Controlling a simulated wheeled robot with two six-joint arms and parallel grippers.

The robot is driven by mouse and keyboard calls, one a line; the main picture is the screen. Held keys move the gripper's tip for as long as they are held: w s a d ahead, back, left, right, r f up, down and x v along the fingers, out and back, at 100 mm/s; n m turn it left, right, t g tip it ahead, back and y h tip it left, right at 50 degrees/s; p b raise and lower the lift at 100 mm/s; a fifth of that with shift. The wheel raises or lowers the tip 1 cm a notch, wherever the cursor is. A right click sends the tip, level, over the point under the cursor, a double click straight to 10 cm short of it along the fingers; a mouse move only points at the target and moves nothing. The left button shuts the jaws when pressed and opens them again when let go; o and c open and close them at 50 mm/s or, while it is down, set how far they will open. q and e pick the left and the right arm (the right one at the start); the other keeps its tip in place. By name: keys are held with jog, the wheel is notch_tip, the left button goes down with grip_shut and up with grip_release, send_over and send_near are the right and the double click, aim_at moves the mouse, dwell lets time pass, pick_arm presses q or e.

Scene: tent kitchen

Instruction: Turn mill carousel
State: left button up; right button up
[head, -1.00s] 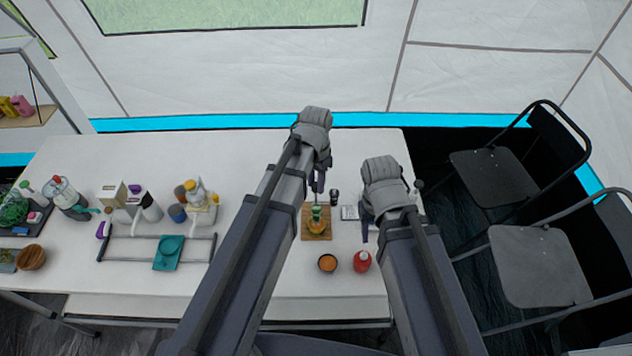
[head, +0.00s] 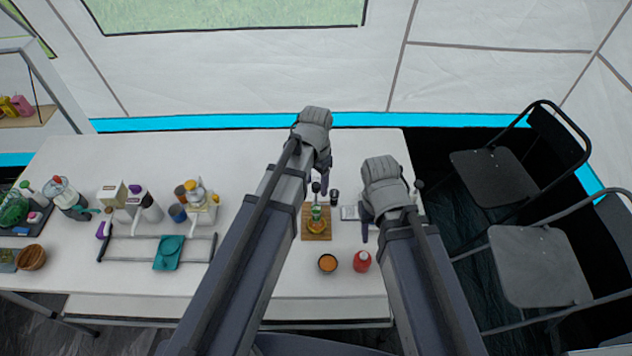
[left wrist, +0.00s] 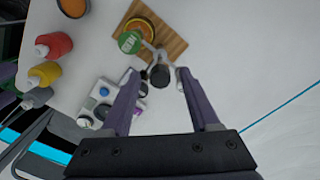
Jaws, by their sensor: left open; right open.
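The mill carousel (head: 318,222) stands on a square wooden board (head: 326,236), with a green part and a yellow-orange base. It also shows in the left wrist view, with its green part (left wrist: 130,42) and a round black knob (left wrist: 158,76) on its near side. My left gripper (left wrist: 158,80) is open, with its fingertips on either side of the black knob. I cannot tell whether a finger touches it. In the head view my left gripper (head: 324,182) is just above and behind the carousel. My right gripper (head: 369,228) is open and empty to the right of the carousel.
A small dark jar (head: 334,196) stands close behind the carousel. An orange-filled bowl (head: 327,263) and a red bottle (head: 362,261) are in front. Bottles and a teal item (head: 168,252) on a rack stand left. Chairs (head: 540,265) are at the right.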

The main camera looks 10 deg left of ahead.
pick_arm(q)
jog(key=shift+r+p, duration=3.85)
jog(key=shift+r, duration=0.05)
pick_arm(e)
notch_tip(320, 180, up, 8)
jog(key=shift+f, duration=0.15)
